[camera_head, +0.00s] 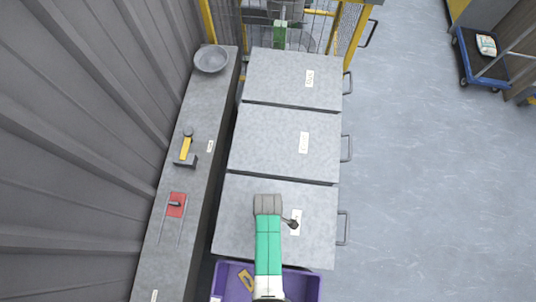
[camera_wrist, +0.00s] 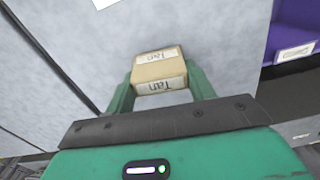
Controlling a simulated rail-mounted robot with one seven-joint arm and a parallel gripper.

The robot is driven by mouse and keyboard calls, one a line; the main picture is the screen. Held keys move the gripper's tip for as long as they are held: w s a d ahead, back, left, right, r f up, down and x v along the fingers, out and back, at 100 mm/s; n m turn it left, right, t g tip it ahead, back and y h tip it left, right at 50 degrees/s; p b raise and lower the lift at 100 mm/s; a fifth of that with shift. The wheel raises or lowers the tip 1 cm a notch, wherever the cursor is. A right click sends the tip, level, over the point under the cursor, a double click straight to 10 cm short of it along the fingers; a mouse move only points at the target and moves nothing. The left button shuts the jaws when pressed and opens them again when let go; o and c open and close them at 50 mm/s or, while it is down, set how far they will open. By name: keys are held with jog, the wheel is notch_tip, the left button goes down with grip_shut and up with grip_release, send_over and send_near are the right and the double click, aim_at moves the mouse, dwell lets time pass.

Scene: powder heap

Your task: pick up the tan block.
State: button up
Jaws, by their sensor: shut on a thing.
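The tan block (camera_wrist: 158,72) is a small box with "Tan" labels on its top and near side. It shows in the wrist view between the two green fingers of my gripper (camera_wrist: 160,80), which is shut on it. Pale grey surface shows behind the block; I cannot tell whether the block touches it. In the head view my green arm covers the front of the nearest grey cabinet top, and neither the fingers nor the block can be made out there.
A purple bin (camera_head: 311,286) with a yellow item (camera_head: 246,280) lies at the front; its edge also shows in the wrist view (camera_wrist: 292,22). Left, a narrow ledge holds a grey bowl (camera_head: 211,59), a yellow-and-black tool (camera_head: 185,149) and a red item (camera_head: 176,204). Farther cabinet tops are clear.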

jog(key=r, duration=0.3)
jog(key=shift+s+r, duration=0.15)
jog(key=shift+s, duration=0.05)
jog(key=s+a+r, duration=0.1)
jog(key=s, duration=1.4)
jog(key=shift+s+r, duration=0.15)
jog(key=shift+s, duration=0.1)
